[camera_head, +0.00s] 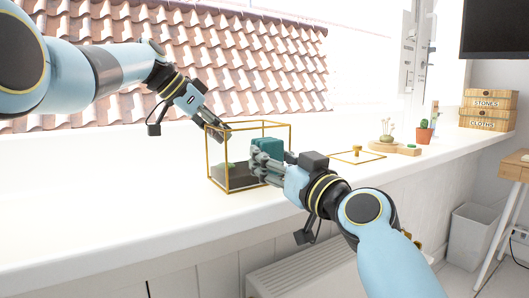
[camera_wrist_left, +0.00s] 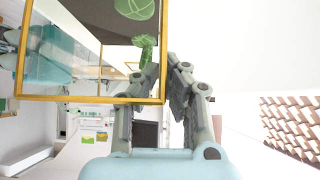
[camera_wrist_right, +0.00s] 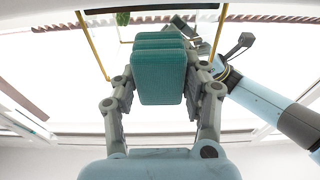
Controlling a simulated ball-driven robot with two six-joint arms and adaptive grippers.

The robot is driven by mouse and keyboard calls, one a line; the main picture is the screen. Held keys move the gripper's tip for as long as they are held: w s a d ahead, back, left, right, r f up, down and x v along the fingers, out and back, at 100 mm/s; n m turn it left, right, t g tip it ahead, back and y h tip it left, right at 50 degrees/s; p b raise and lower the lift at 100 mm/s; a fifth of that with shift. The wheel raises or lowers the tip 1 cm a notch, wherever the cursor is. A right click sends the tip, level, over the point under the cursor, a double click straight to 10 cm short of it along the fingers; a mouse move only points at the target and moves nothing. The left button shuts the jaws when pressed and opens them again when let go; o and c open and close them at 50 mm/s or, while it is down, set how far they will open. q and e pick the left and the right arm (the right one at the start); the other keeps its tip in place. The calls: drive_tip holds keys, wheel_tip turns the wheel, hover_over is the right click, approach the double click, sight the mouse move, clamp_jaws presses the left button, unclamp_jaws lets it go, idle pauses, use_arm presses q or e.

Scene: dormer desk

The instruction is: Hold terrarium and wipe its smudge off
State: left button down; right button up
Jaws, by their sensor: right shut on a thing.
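The terrarium (camera_head: 208,155) is a clear box with a thin gold frame, dark soil and green plants, standing on the white sill. My left gripper (camera_head: 223,128) is at its far left upper edge. In the left wrist view the left fingers (camera_wrist_left: 163,68) stand apart near a gold corner bar of the terrarium (camera_wrist_left: 90,99); contact cannot be told. My right gripper (camera_head: 258,160) is shut on a teal block-shaped pad (camera_head: 268,148), at the terrarium's right front side. The pad also shows between the right fingers in the right wrist view (camera_wrist_right: 160,75). No smudge can be made out.
A gold-framed lid (camera_head: 357,157) with a knob lies on the sill to the right. Beyond it are a wooden stand (camera_head: 390,147) with a small cactus, a potted cactus (camera_head: 424,132) and wooden boxes (camera_head: 488,110). The sill at left is clear.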

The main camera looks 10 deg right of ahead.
use_arm(q)
drive_tip(key=shift+f, duration=0.1)
use_arm(e)
drive_tip(key=shift+x, duration=0.75)
drive_tip(key=shift+w+d+f, duration=0.1)
drive_tip(key=shift+w+d, duration=0.2)
drive_tip(key=shift+d, duration=0.55)
drive_tip(key=shift+w+d, duration=0.3)
drive_tip(key=shift+d, duration=0.55)
use_arm(q)
drive_tip(key=shift+s+d, duration=0.1)
use_arm(e)
drive_tip(key=shift+s+a, duration=0.3)
drive_tip(key=shift+a, duration=0.55)
drive_tip(key=shift+s+a, duration=0.3)
drive_tip(key=shift+a, duration=0.6)
drive_tip(key=shift+s+d+f, duration=0.15)
drive_tip(key=shift+s, duration=0.4)
drive_tip(key=shift+r+v, duration=0.25)
drive_tip(key=shift+v, duration=1.2)
drive_tip(key=shift+r+v, duration=0.2)
drive_tip(key=shift+v, duration=1.25)
drive_tip(key=shift+d+r, duration=0.1)
